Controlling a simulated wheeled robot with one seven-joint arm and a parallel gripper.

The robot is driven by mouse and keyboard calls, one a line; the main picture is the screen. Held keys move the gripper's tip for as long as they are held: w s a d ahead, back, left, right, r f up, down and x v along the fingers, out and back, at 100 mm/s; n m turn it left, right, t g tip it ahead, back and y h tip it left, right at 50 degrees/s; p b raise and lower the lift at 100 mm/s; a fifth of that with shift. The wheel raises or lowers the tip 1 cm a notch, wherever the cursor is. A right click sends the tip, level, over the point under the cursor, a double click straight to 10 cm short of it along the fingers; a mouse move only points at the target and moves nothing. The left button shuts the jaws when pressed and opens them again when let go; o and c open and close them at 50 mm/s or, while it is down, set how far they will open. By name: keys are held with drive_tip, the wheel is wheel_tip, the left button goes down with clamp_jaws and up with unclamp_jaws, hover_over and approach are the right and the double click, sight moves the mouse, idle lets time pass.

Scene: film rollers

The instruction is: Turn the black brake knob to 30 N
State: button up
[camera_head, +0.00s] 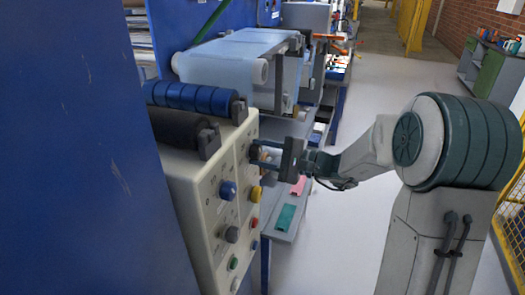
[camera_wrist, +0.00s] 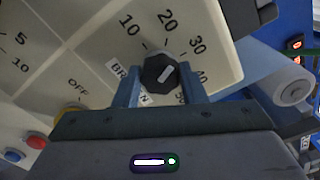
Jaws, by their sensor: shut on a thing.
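The black brake knob (camera_wrist: 160,70) sits on the pale panel (camera_wrist: 95,55) in the wrist view, inside a dial numbered from 10 upward. Its white mark slants up and right, roughly toward the 30; I cannot tell whether it lines up exactly. My gripper (camera_wrist: 157,84) is shut on the knob, with one blue-grey finger on each side. A label beside the dial is partly covered by the left finger. In the head view my gripper (camera_head: 266,158) reaches the panel's upper right part from the right, and its fingers largely hide the knob.
Below on the panel are a blue knob (camera_head: 228,191), a yellow button (camera_head: 256,193), a grey knob (camera_head: 231,234) and a red button (camera_head: 254,223). Blue (camera_head: 195,97) and black rollers lie above. A large blue wall (camera_head: 75,150) fills the left.

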drive_tip(key=shift+m+p, duration=1.1)
drive_tip(key=shift+m, duration=1.1)
drive_tip(key=o, duration=1)
drive_tip(key=b+v, duration=0.1)
drive_tip(key=v, duration=1.2)
drive_tip(key=shift+d, duration=0.4)
drive_tip(key=shift+s, duration=0.1)
